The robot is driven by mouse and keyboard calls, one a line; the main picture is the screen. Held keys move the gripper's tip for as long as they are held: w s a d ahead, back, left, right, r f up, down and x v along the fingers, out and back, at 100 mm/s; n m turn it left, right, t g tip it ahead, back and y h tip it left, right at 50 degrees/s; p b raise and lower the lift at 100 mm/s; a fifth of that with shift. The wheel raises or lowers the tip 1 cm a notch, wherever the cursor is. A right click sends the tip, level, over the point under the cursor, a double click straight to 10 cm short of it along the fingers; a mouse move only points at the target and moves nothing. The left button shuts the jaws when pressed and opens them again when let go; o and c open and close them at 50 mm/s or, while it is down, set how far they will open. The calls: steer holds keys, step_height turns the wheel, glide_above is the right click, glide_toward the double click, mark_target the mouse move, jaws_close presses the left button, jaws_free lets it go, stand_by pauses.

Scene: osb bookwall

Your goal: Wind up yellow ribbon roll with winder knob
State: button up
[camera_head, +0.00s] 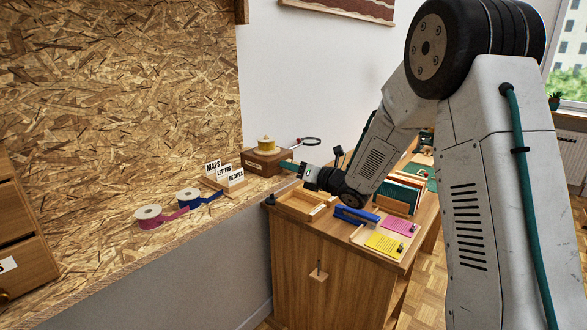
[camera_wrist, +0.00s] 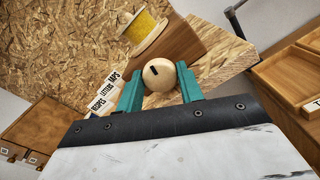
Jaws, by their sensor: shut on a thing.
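The yellow ribbon roll (camera_wrist: 144,28) sits on top of a brown wooden winder box in the wrist view. In the head view the roll (camera_head: 266,144) stands on the box (camera_head: 264,164) at the far end of the particle-board shelf. A round pale wooden knob (camera_wrist: 158,74) with a dark slot mark is at the box's near side. My gripper (camera_wrist: 160,84) has its two teal fingers on either side of the knob, shut on it. In the head view my gripper (camera_head: 288,165) reaches the box from the right; the knob is hidden there.
Card holders labelled MAPS, LETTERS and RECIPES (camera_head: 225,175) stand left of the box. A magnifying glass (camera_head: 309,141) is behind. A wooden desk with trays, a blue stapler (camera_head: 357,215) and papers is below my arm.

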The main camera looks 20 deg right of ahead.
steer(key=shift+m, duration=0.5)
steer(key=o, duration=1)
